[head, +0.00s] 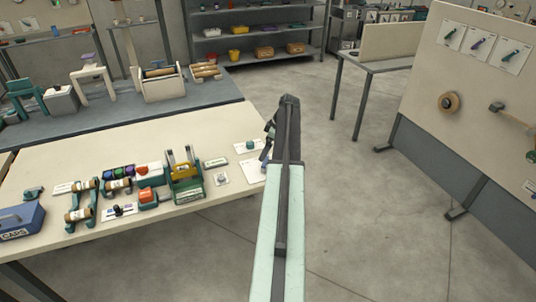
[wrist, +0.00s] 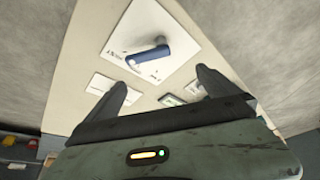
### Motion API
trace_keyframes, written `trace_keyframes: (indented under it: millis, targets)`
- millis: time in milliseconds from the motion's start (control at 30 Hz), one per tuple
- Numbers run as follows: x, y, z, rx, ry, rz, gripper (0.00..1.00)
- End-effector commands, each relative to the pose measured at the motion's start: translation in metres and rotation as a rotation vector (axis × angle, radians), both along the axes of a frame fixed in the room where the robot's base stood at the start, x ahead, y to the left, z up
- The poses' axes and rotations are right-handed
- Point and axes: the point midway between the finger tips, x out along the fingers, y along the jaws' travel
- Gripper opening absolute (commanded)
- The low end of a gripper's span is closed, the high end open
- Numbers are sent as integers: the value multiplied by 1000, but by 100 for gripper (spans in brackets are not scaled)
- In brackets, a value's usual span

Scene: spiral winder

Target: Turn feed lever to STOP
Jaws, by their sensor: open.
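A blue lever (wrist: 150,55) lies across a large white plate (wrist: 155,38) in the wrist view. It pivots on a pale round hub at its left end, and its free end points right. The small print on the plate is too blurred to read. My gripper (wrist: 162,80) is open, its two dark fingers apart and empty, short of the lever. In the head view my gripper (head: 268,142) is over the right end of the cream bench (head: 225,128), by a white plate (head: 252,171). My arm partly covers this plate, and the blue lever is not visible there.
On the bench stand a green-framed winder (head: 184,178), a red-topped box (head: 149,174), several spools and a blue box (head: 16,221). A card with a teal knob (head: 250,146) lies beside my gripper.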

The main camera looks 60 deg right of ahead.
Motion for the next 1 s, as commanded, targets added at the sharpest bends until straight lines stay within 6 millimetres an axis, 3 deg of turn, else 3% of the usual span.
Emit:
trace_keyframes:
  millis: [33,133,367,767,1000]
  targets:
    - [-12,-16,3,-7,-12,1,100]
    - [-22,-27,4,-15,-23,10,100]
    - [-20,-25,-7,-16,-22,11,100]
    - [2,-17,-68,-16,-21,11,100]
    - [5,-16,-69,-15,-21,10,100]
